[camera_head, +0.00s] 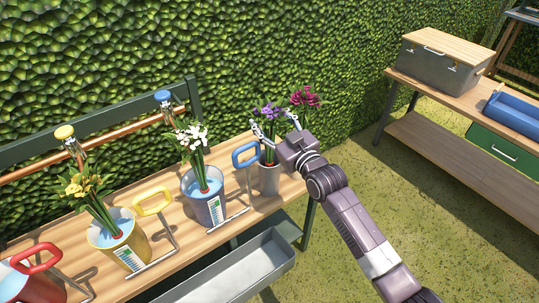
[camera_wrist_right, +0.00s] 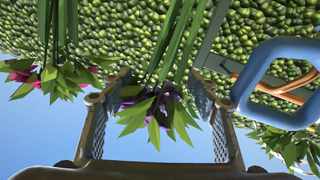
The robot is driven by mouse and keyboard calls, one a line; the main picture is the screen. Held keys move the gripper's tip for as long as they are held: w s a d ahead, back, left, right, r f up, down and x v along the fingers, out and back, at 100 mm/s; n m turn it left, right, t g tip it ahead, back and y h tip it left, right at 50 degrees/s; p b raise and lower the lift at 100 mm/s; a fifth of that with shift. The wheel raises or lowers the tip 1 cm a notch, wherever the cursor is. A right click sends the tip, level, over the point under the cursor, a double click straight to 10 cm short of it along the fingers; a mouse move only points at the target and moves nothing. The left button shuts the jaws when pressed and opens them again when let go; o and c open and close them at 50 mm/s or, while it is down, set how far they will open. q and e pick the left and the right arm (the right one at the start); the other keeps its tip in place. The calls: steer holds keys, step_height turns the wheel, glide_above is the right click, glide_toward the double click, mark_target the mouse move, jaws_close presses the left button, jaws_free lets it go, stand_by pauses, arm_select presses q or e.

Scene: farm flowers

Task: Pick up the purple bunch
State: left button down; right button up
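The purple bunch (camera_head: 269,112) stands upright, its green stems going down into a grey metal container (camera_head: 269,180) on the wooden bench. My right gripper (camera_head: 275,127) is at the bunch just below the blooms, with one finger on either side of it in the head view. In the right wrist view, which is upside down, the purple bunch (camera_wrist_right: 155,108) shows between the two widely spread fingers of my right gripper (camera_wrist_right: 155,95). No clear contact with the stems shows. My left gripper is out of view.
A magenta bunch (camera_head: 306,98) stands close on the right. A blue handle (camera_head: 246,155) is close on the left. White flowers (camera_head: 192,136) and yellow flowers (camera_head: 82,184) stand in buckets further left. A hedge (camera_head: 250,50) rises behind the bench.

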jaws_close()
steer(key=shift+r, duration=0.15)
step_height(320, 180, up, 20)
stand_by(0.6)
